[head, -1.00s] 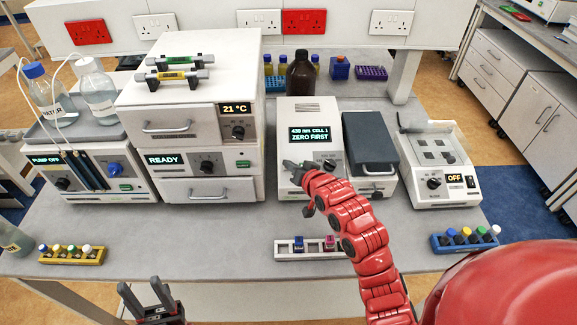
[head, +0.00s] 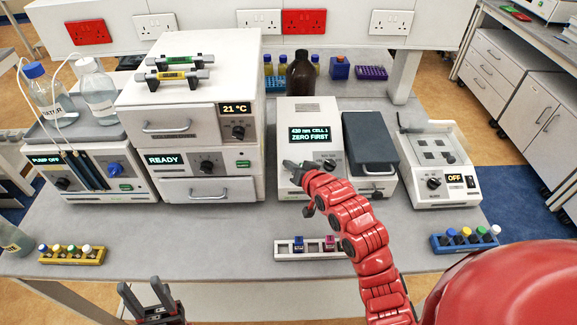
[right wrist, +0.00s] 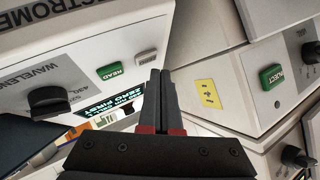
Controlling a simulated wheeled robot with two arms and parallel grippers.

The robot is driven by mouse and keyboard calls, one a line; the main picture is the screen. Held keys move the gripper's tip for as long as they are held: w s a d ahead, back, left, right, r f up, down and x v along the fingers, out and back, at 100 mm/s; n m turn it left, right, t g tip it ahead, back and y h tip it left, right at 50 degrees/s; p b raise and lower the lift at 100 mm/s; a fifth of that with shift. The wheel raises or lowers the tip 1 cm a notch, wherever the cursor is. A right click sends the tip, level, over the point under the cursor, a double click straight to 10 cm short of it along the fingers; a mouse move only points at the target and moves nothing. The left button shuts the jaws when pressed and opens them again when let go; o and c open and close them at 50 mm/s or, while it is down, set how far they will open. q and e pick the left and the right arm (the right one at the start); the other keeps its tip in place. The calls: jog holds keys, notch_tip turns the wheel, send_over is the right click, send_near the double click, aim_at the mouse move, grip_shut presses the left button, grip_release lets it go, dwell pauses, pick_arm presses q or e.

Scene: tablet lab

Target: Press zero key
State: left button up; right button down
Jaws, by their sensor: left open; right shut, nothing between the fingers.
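The spectrometer (head: 310,112) stands mid-bench, its lit display (head: 314,135) reading "430 nm CELL 1 ZERO FIRST". In the right wrist view its front panel shows a dark wavelength knob (right wrist: 62,102), a green READ key (right wrist: 109,72) and a small pale key (right wrist: 147,57), whose label I cannot read. My right gripper (head: 289,165) is in front of that panel, shut and empty. In the right wrist view its fingertips (right wrist: 160,72) are close beside the pale key; I cannot tell whether they touch it. My left gripper (head: 146,290) is open and empty at the front bench edge.
Left of the spectrometer stands a stacked instrument (head: 187,110) reading READY. A dark-lidded unit (head: 370,140) adjoins it on the right. A white rack (head: 285,256) with vials lies in front, a brown bottle (head: 302,78) behind.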

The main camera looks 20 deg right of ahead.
jog(key=shift+w+f+b, duration=0.2)
jog(key=shift+f+b, duration=0.15)
jog(key=shift+b, duration=0.05)
jog(key=shift+w+d+f+b, duration=0.1)
jog(key=shift+f+b, duration=0.25)
jog(key=shift+f, duration=0.05)
dwell(0.5)
dwell(0.4)
jog(key=shift+s+r+p, duration=0.3)
jog(key=shift+r+p, duration=0.15)
jog(key=shift+r, duration=0.3)
jog(key=shift+r, duration=0.1)
jog(key=r, duration=0.1)
jog(key=r+p, duration=0.1)
jog(key=s+r+p, duration=0.1)
jog(key=shift+s+a, duration=0.1)
jog(key=shift+a, duration=0.2)
jog(key=shift+s+a+r+p, duration=0.1)
jog(key=shift+s+r+p, duration=0.3)
jog(key=shift+r, duration=0.25)
